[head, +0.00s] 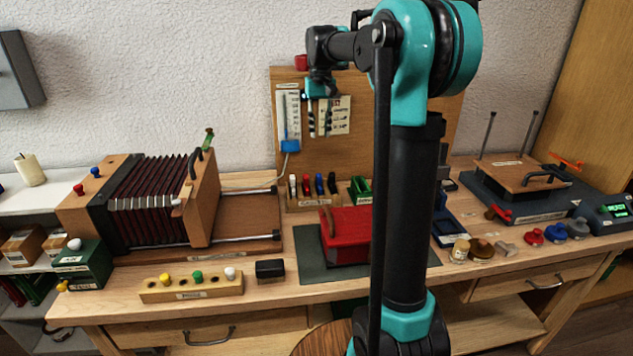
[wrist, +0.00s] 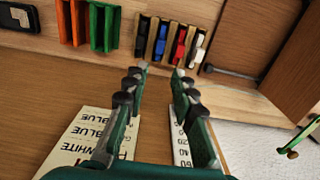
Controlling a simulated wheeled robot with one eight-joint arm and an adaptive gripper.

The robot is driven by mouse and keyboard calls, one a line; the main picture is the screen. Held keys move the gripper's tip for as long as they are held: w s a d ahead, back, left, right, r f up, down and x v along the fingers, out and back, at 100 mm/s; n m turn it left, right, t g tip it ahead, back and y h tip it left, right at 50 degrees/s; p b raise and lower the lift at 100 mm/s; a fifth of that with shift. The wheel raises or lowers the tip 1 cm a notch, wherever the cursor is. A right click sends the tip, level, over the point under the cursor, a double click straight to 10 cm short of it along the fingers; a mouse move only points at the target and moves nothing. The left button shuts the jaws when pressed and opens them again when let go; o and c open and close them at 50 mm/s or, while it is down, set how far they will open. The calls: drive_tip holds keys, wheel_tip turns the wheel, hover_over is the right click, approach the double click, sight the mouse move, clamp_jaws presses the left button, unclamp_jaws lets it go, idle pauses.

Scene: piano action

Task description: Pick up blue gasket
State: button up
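A small blue piece (head: 556,232), which looks like the blue gasket, lies at the right of the bench in the head view. It sits between a similar red piece (head: 534,236) and a grey one (head: 578,228). Its exact shape is too small to tell. My gripper (head: 320,130) is high in front of the back board, far to the left of the blue piece. In the wrist view my gripper (wrist: 162,72) has its fingers apart with nothing between them. The blue piece does not show in the wrist view.
The wooden back board (head: 362,100) stands behind my gripper. A red box (head: 345,236) is on a dark mat at the middle. A wooden press (head: 522,176) and a dark device with a green display (head: 612,210) flank the blue piece. A glass jar (head: 460,250) stands left of it.

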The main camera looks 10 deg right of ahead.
sight(319, 175)
drive_tip(key=f, duration=1.7)
drive_tip(key=shift+w+a+f, duration=0.1)
drive_tip(key=shift+w+f, duration=0.1)
clamp_jaws()
